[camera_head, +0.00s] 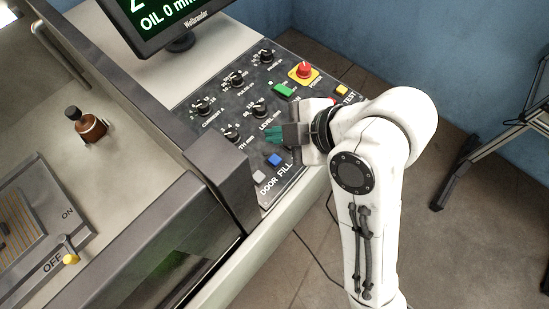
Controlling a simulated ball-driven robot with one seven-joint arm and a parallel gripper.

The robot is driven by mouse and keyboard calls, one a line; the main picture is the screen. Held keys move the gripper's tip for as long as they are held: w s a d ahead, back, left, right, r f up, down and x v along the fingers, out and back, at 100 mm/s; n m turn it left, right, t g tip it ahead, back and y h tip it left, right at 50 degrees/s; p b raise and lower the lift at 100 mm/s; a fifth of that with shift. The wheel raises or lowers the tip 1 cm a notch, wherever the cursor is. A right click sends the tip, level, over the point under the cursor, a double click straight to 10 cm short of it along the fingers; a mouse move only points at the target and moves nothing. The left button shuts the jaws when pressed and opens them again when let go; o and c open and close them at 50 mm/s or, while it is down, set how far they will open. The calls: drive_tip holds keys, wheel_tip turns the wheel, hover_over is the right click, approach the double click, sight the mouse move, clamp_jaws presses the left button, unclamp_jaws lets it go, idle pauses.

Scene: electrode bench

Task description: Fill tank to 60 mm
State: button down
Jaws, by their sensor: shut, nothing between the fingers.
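My gripper (275,134) has teal fingertips and is shut and empty. It is over the dark control panel (215,85), between the level knob and the blue button in the picture. The black level knob (260,110), labelled LEVEL mm, is just above and left of the fingertips; its exact setting is too small to read. The blue button (274,160), by the FILL label, is just below them and uncovered. I cannot tell whether the fingertips touch the panel. The screen (165,17) reads OIL 0 mm. A dark-walled tank (180,240) has a green-tinted front.
A pale button (260,175) by the DOOR label sits beside the blue one. A green button (284,90), a red stop button (304,69) and several other knobs are further up. A yellow-tipped lever (70,259) stands near OFF at left.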

drive_tip(key=b, duration=0.4)
hover_over(278, 162)
wheel_tip(278, 162, down, 5)
drive_tip(key=shift+f, duration=0.1)
drive_tip(key=shift+f+b, duration=0.6)
drive_tip(key=shift+f, duration=0.3)
drive_tip(key=shift+f, duration=0.1)
idle(0.9)
drive_tip(key=shift+f, duration=0.3)
drive_tip(key=shift+f+b, duration=0.45)
idle(0.6)
drive_tip(key=shift+r, duration=0.1)
drive_tip(key=shift+r+p, duration=0.8)
drive_tip(key=shift+p, duration=0.1)
